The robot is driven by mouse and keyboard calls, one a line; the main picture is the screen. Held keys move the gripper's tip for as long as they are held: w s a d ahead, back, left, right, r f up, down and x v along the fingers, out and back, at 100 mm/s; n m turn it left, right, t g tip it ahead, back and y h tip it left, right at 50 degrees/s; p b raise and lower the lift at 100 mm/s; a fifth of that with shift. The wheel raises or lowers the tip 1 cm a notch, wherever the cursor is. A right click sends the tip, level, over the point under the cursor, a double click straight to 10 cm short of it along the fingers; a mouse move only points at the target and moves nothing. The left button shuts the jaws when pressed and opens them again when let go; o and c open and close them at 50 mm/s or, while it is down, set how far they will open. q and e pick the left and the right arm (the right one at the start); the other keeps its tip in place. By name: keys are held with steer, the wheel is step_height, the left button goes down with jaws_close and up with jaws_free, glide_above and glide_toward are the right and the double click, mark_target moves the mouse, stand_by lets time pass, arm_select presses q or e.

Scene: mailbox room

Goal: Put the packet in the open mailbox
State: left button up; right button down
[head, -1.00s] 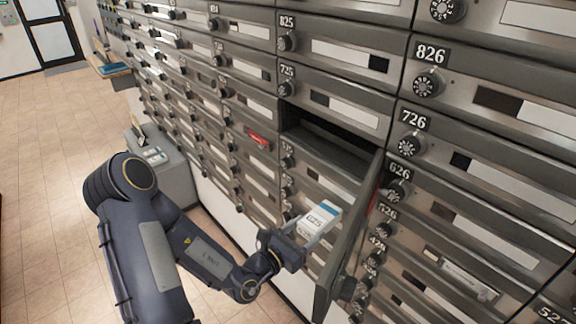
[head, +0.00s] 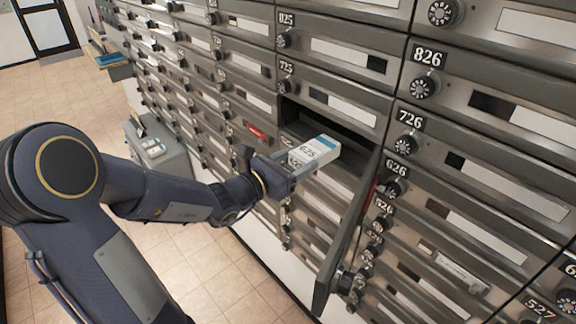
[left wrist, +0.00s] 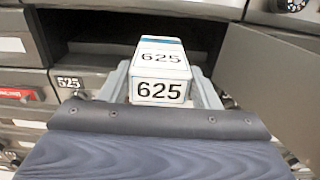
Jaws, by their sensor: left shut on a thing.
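The packet (head: 314,150) is a small white box with a blue end and the number 625 on it. My left gripper (head: 296,167) is shut on it and holds it level in front of the open mailbox (head: 335,137), a dark slot below number 725. The packet's blue end points toward the opening. In the left wrist view the packet (left wrist: 160,72) sits between the two fingers, with the dark opening (left wrist: 100,35) behind it. The mailbox door (head: 345,245) hangs open to the right of the packet. My right gripper is not in view.
Closed mailboxes with dials surround the opening; 726 (head: 450,145) and 626 are to the right. A red label (head: 256,132) is on a door to the left. A grey bin-like cabinet (head: 160,160) stands on the floor at left. The tiled floor is clear.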

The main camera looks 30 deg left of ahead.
mark_target(313, 156)
arm_select(q)
steer(key=x, duration=0.5)
steer(key=b+x, duration=0.1)
steer(key=x, duration=0.9)
steer(key=shift+w+d+f+b, duration=0.1)
steer(key=shift+f+b, duration=0.2)
steer(key=shift+f, duration=0.1)
steer(key=shift+f+b+x, duration=0.2)
steer(key=shift+b+x, duration=0.15)
steer(key=shift+x, duration=0.7)
steer(key=o, duration=1.1)
steer(key=shift+c, duration=0.2)
steer(key=shift+b+v, duration=0.45)
steer(key=shift+v, duration=5.55)
